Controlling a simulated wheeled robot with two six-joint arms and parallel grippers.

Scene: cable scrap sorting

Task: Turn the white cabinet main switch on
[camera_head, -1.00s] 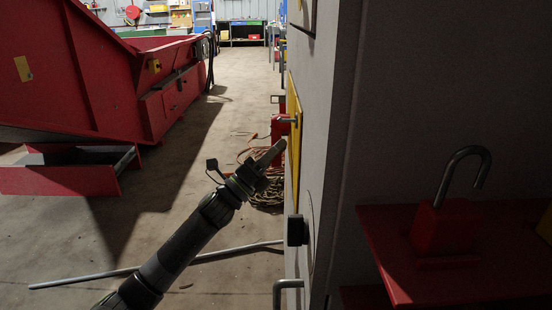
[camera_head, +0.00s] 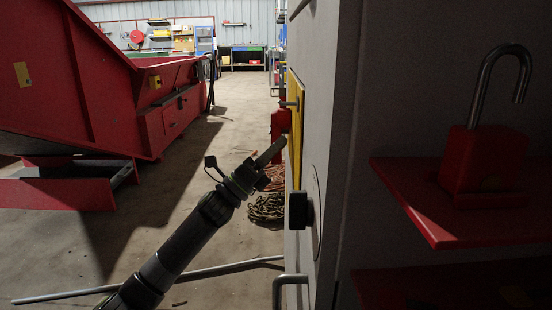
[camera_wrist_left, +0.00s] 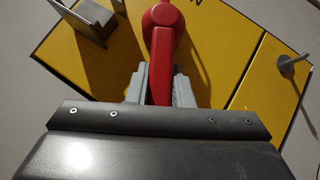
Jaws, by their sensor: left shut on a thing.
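The white cabinet (camera_head: 325,90) stands at the right of the head view, its front seen nearly edge-on. A yellow plate (camera_head: 295,130) is on that front. In the left wrist view, the red switch handle (camera_wrist_left: 166,55) runs from a round hub at the top down between the two grey fingers of my left gripper (camera_wrist_left: 160,88). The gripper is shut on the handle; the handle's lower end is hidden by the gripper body. In the head view, my left gripper (camera_head: 268,155) reaches the yellow plate from the left. My right gripper is out of view.
A black knob (camera_head: 300,210) and a bar handle (camera_head: 288,283) stick out of the cabinet front. A red padlock (camera_head: 485,155) with an open shackle sits on a red shelf (camera_head: 425,205). A metal rod (camera_head: 150,282) and a coiled chain (camera_head: 266,207) lie on the floor. A red machine (camera_head: 100,90) stands left.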

